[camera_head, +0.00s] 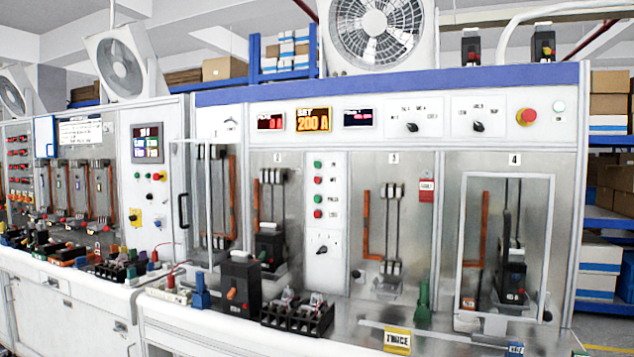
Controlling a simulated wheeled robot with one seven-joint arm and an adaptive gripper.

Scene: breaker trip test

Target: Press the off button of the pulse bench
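The test bench (380,85) fills the middle and right, with a blue top strip and grey panels. Its narrow white button strip (325,235) stands between the bays marked 2 and 3. The strip carries a green button (318,165), a red button (318,180), a lower green button (318,198) and a lower red button (318,213), above a rotary knob (322,250). Small labels beside them are too blurred to read surely, so I cannot tell which is the off button. A larger red button (526,116) sits on a yellow ring at the upper right. My gripper is not in view.
A yellow display (314,119) reads 200 A. A framed door (505,245) covers bay 4. Another bench (90,190) adjoins at left.

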